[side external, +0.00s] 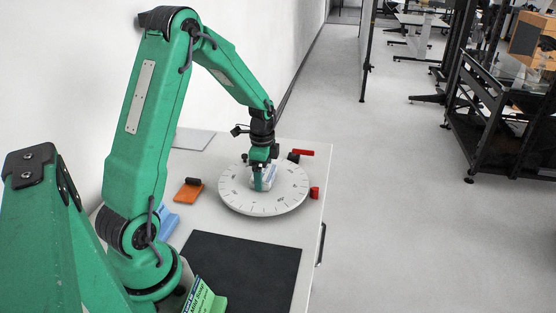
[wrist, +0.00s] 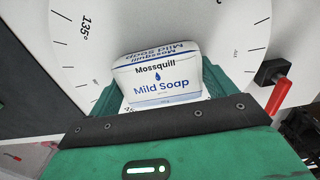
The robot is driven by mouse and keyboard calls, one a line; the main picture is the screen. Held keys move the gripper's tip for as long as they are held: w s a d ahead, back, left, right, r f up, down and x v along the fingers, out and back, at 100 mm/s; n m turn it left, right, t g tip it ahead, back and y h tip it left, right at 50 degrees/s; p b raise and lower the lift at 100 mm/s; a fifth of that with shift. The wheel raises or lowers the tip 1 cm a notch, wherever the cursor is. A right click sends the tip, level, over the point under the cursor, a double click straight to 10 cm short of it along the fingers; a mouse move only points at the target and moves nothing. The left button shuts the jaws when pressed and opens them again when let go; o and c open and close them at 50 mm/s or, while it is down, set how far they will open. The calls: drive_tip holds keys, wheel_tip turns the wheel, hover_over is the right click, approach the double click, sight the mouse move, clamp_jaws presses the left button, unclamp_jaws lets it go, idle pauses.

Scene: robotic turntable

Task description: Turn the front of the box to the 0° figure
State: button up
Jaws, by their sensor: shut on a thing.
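A white soap box (wrist: 165,75) with blue lettering "Mossquill Mild Soap" stands on the round white turntable (wrist: 225,25). In the side external view the box (side external: 271,174) shows only in part behind my gripper, on the turntable (side external: 285,202) near its middle. My gripper (side external: 262,178) points down at the turntable and is shut on the box. In the wrist view its green fingers (wrist: 160,100) sit at the left and right sides of the box. The "135°" figure (wrist: 87,27) is readable at the left of the dial; the 0° figure cannot be made out.
A red lever on a black block (wrist: 275,88) is beside the turntable; it also shows in the side external view (side external: 302,153). A second red part (side external: 315,193) is at the right rim. An orange block (side external: 188,191), a blue item (side external: 167,222) and a dark mat (side external: 240,268) lie on the table.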

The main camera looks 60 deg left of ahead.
idle(0.3)
drive_tip(key=o, duration=1)
drive_tip(key=shift+r, duration=0.1)
drive_tip(key=shift+r, duration=3.75)
drive_tip(key=shift+d+r, duration=0.3)
drive_tip(key=shift+r, duration=0.15)
drive_tip(key=s+d+r+n+t, duration=0.2)
drive_tip(key=s+d+r+n, duration=0.2)
drive_tip(key=d, duration=0.5)
drive_tip(key=s+d+r+n+t, duration=0.3)
drive_tip(key=s+d+r+n, duration=0.2)
drive_tip(key=s+d+r, duration=0.3)
drive_tip(key=s+d, duration=0.1)
drive_tip(key=s, duration=0.2)
drive_tip(key=shift+s+r+t, duration=0.15)
drive_tip(key=shift+s+t, duration=0.05)
drive_tip(key=shift+t, duration=0.1)
